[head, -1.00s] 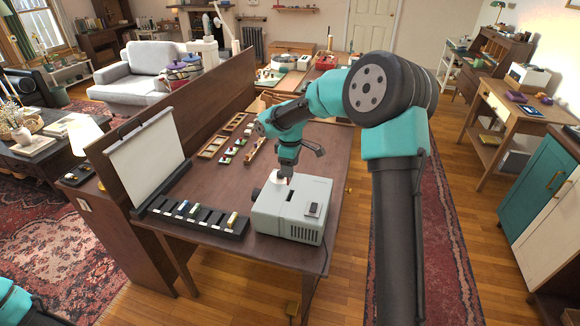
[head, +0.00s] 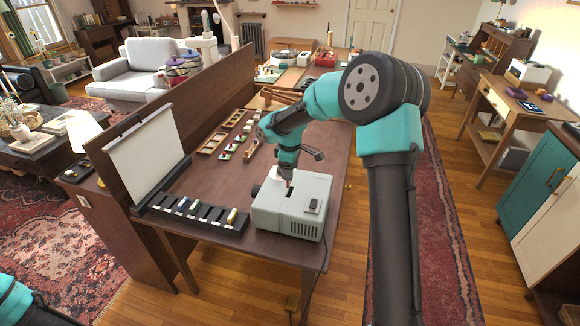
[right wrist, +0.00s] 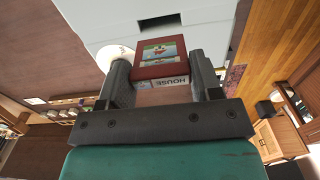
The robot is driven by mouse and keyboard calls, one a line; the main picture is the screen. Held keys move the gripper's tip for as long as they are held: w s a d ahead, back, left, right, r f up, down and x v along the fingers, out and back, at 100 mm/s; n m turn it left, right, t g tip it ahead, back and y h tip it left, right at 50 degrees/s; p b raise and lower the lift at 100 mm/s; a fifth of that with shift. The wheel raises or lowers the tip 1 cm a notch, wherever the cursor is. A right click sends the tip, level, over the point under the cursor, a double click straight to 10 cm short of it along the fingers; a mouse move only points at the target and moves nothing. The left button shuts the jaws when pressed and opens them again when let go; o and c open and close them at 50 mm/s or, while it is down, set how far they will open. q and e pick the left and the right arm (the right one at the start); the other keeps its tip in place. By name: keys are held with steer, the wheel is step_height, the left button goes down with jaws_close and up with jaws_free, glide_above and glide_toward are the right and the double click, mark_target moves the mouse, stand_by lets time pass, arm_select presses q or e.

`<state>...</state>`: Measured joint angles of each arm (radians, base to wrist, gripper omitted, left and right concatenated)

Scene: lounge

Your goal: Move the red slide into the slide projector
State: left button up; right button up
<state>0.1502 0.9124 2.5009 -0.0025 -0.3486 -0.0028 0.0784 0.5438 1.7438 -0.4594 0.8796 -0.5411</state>
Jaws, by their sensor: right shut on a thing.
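The red slide (right wrist: 160,57) has a red frame, a small picture and a white label reading "HOUSE". My right gripper (head: 289,184) is shut on it, with one finger on each side in the right wrist view. The pale grey slide projector (head: 298,222) stands at the near right of the brown table. My right gripper is over its top, pointing down. In the right wrist view, a dark slot shows in the projector's pale top (right wrist: 215,27), just beyond the slide's far edge. The slide looks outside the slot. My left gripper is out of view.
A black rack (head: 196,217) with several slides lies left of the projector. Wooden trays (head: 212,144) and more slides lie farther back. A white screen (head: 146,158) stands at the table's left, by a wooden partition (head: 215,92).

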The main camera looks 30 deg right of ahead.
mark_target(290, 187)
steer(key=shift+f, duration=1.5)
steer(key=shift+f, duration=2.75)
stand_by(0.9)
steer(key=shift+s+f, duration=0.2)
steer(key=shift+f, duration=0.35)
stand_by(0.6)
steer(key=o, duration=1)
steer(key=shift+f, duration=0.1)
steer(key=shift+o, duration=0.2)
steer(key=shift+w+r, duration=0.1)
steer(key=shift+r, duration=3.2)
